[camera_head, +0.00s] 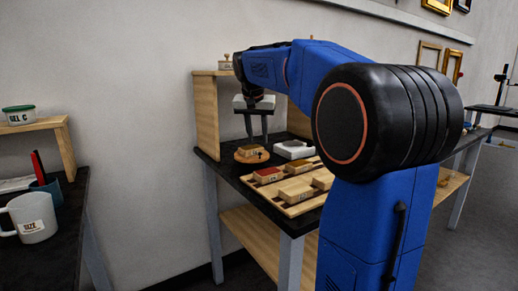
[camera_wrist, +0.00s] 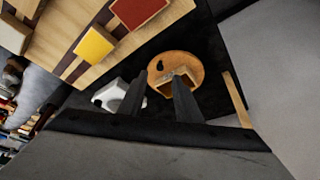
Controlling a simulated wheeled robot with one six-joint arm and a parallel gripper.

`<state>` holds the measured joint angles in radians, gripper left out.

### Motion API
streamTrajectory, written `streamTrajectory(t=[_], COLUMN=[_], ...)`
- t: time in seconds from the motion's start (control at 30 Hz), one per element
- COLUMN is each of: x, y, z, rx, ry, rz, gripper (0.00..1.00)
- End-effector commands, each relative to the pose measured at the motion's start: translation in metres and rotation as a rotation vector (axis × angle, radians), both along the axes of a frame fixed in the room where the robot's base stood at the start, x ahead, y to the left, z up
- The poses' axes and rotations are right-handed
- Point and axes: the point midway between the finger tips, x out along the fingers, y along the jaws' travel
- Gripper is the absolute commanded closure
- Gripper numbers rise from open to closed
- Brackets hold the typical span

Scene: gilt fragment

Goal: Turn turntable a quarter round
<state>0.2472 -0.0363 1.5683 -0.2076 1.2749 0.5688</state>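The turntable (camera_head: 241,158) is a round wooden disc on the dark bench, near its back left corner. A small wooden block with a dark or golden top sits on it. In the wrist view the turntable (camera_wrist: 186,60) lies beyond my fingertips, with the block near its lower edge and a small dark mark to the upper left. My gripper (camera_head: 256,137) points down above the turntable, its two fingers apart. In the wrist view the gripper (camera_wrist: 158,85) is open and empty. The right finger overlaps the block in the picture; I cannot tell whether they touch.
A white piece (camera_head: 294,149) stands right of the turntable, close to it. A slatted wooden tray (camera_head: 300,208) with several blocks lies in front. A wooden upright panel (camera_head: 206,117) stands at the left behind. At far left are a mug (camera_head: 33,217) and a small shelf.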

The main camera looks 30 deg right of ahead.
Motion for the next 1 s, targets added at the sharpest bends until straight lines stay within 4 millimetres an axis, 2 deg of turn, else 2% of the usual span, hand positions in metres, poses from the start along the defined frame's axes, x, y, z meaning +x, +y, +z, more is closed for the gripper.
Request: streamTrajectory(t=[0.1,0.3,0.5,0.77,0.8,0.9,0.93,1.0], x=[0.005,0.012,0.015,0.016,0.016,0.016,0.016,0.016], y=[-0.006,-0.013,-0.016,-0.016,-0.016,-0.016,-0.016,-0.016], z=[-0.020,-0.043,-0.054,-0.055,-0.055,-0.055,-0.055,-0.054], rx=[0.001,-0.001,0.000,0.000,0.000,0.000,0.000,0.000], ry=[0.003,0.001,0.000,0.000,0.000,0.000,0.000,0.000], rz=[-0.002,0.000,0.000,0.000,0.000,0.000,0.000,0.000], gripper=[0.69,0.69,0.69,0.69,0.72,0.96,1.00,1.00])
